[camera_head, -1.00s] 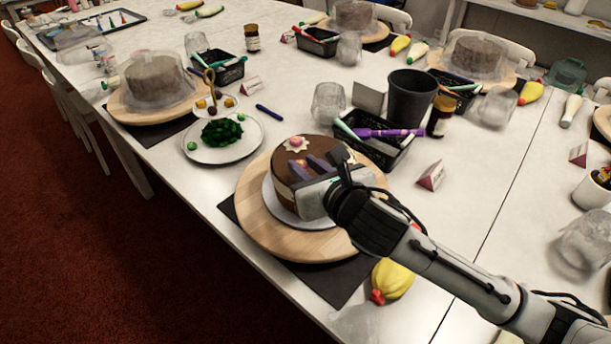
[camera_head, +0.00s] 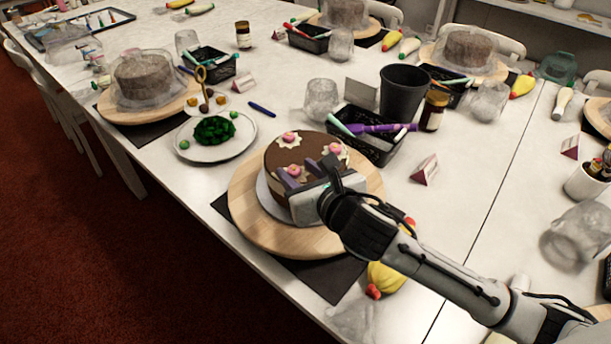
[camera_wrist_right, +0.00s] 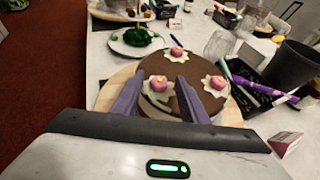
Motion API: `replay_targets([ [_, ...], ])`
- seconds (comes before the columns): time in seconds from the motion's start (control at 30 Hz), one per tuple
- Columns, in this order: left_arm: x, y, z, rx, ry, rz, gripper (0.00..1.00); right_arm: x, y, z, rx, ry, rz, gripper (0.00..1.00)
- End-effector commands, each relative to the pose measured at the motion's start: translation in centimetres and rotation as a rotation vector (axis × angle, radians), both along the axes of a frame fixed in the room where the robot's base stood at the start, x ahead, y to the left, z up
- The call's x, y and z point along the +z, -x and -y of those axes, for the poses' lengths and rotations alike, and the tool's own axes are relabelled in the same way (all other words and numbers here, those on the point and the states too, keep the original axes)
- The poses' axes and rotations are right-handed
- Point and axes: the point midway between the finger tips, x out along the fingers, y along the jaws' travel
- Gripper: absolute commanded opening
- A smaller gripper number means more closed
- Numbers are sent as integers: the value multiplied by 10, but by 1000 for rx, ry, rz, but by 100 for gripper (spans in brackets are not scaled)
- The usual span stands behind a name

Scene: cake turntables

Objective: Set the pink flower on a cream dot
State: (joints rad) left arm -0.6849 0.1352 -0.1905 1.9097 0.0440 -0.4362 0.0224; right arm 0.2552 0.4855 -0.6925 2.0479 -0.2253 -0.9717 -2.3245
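The brown cake (camera_head: 308,150) stands on a round wooden turntable (camera_head: 250,222). Three pink flowers show on its top, each on a pale cream dot: one at the back (camera_head: 289,137), one at right (camera_head: 335,149) and one at the near left (camera_head: 294,171). They also show in the right wrist view at the back (camera_wrist_right: 177,51), right (camera_wrist_right: 217,82) and near left (camera_wrist_right: 158,83). My right gripper (camera_head: 296,166) is open and empty at the cake's near side. Its two purple fingers (camera_wrist_right: 159,78) stand apart, with the near-left flower showing between them. My left gripper is not in view.
A plate (camera_head: 190,146) with green pieces stands left of the cake. A black basket of pens (camera_head: 372,150), a dark cup (camera_head: 404,92) and a brown jar (camera_head: 434,110) stand behind it. A yellow piping bag (camera_head: 386,278) lies near the front edge.

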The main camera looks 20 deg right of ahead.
Motion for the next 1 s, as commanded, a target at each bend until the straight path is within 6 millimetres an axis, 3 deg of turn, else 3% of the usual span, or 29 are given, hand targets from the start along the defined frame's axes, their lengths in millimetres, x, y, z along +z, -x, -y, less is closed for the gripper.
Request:
replay_targets([
  [0.17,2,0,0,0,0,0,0,10,21,3,3,1,1,40],
  [0.4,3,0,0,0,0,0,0,30,70,11,3,1,0,40],
  [0.6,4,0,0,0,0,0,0,42,99,16,1,1,0,40],
  [1.0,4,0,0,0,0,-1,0,47,110,18,1,0,0,40],
])
